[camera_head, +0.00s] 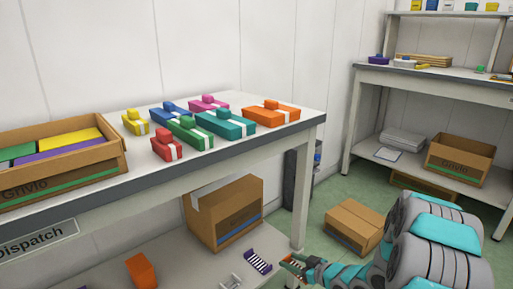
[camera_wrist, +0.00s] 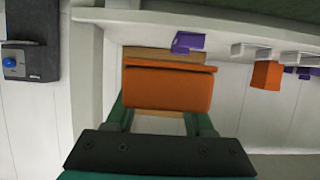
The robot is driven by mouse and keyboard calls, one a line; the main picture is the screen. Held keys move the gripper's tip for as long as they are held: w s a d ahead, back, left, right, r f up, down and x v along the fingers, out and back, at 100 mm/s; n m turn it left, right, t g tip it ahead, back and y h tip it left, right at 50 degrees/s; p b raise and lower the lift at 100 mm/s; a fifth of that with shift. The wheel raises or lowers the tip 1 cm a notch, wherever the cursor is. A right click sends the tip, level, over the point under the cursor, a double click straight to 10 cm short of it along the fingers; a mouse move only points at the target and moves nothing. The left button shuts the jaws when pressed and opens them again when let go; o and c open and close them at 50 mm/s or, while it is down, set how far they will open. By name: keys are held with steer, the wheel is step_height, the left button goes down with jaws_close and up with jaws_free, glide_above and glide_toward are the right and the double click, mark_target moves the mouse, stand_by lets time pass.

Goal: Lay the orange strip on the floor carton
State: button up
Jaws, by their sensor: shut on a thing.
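My gripper (camera_head: 294,265) is at the lower right of the head view, in front of the packing table's right end. In the wrist view my gripper (camera_wrist: 160,112) is shut on the orange strip (camera_wrist: 168,86), which lies across between the fingers. In the head view the strip is small and partly hidden. The floor carton (camera_head: 356,225) is a closed brown box on the green floor, to the right of and beyond my gripper. The strip is apart from it.
The table (camera_head: 308,116) bears several coloured boxes and an open crate (camera_head: 118,160). Its lower shelf holds a carton (camera_head: 226,212), an orange block (camera_head: 141,270) and a purple rack (camera_head: 258,262). A second shelf unit (camera_head: 350,150) stands at the right. Green floor lies around the floor carton.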

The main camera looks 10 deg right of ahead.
steer(key=w+a+r+m+t+h+p, duration=0.1)
steer(key=w+r+m+h+p, duration=0.2)
steer(key=r, duration=0.6)
steer(key=w+a+r+m+t+h+p, duration=0.1)
steer(key=w+a+r+m+h+p, duration=0.1)
steer(key=r, duration=0.6)
steer(key=shift+w+a+r+m+t+h+p, duration=0.3)
steer(key=shift+w+m+h+p, duration=0.25)
steer(key=shift+w+m+h, duration=0.7)
steer(key=shift+w+n, duration=0.25)
steer(key=shift+w, duration=0.1)
